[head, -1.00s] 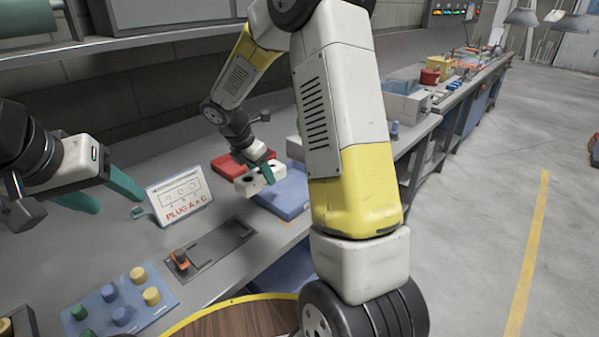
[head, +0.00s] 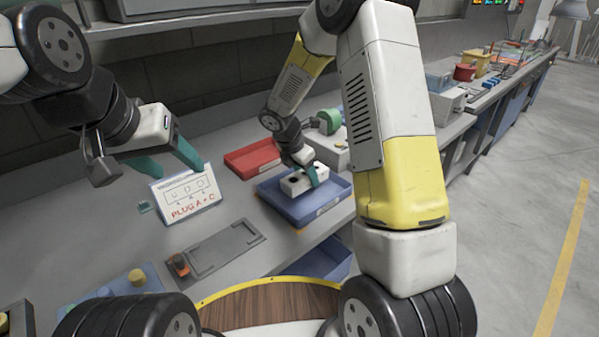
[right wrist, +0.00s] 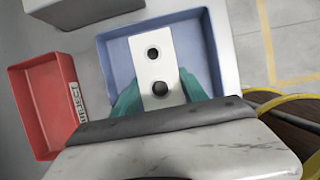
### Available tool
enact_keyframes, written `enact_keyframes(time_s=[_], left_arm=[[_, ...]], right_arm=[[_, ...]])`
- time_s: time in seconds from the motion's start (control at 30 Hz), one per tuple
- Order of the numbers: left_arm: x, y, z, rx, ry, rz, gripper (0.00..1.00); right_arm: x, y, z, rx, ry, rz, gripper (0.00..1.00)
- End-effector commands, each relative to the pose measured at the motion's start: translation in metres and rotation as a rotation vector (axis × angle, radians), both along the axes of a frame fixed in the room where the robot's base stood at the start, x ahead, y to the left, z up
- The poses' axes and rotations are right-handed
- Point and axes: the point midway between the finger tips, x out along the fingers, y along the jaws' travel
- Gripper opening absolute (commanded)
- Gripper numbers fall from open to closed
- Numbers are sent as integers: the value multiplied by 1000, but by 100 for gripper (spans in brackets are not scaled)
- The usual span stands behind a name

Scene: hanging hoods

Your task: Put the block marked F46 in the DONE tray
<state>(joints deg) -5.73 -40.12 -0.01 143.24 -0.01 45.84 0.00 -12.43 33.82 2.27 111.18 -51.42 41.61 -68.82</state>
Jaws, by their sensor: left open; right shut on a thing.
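My right gripper (head: 309,177) is shut on a white block (head: 295,184) with dark round holes in its face. It also shows between the green fingers in the right wrist view (right wrist: 153,69). No F46 mark is readable on it. The block is over the blue tray (head: 276,208); I cannot tell whether it touches the floor. The tray's front label is too small to read; the tray also shows in the right wrist view (right wrist: 118,62). My left gripper (head: 168,160) is open and empty, near the sign at the left.
A red tray (head: 238,163), labelled REJECT in the right wrist view (right wrist: 40,100), stands beside the blue tray. A sign reading PLUG A + C (head: 187,197), a grey fixture plate (head: 226,248) and a blue plug board (head: 100,293) are on the bench. A light grey box (head: 333,153) stands behind.

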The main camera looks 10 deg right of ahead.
Motion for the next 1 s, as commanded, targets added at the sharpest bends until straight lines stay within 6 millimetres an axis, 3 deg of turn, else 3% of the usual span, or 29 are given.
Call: enact_keyframes(time_s=[0.33, 0.7, 0.73, 0.83, 1.0], left_arm=[[0, 0, 0, 0, 0, 0, 57], [0, 0, 0, 0, 0, 0, 57], [0, 0, 0, 0, 0, 0, 57], [0, 0, 0, 0, 0, 0, 57], [0, 0, 0, 0, 0, 0, 57]], right_arm=[[0, 1, -37, 0, 0, 1, 0], [1, 0, -40, 0, -2, 1, 0], [0, 0, -41, 0, 0, 1, 53], [0, 0, -41, 1, -1, 0, 72], [0, 0, -41, 1, -1, 0, 73]])
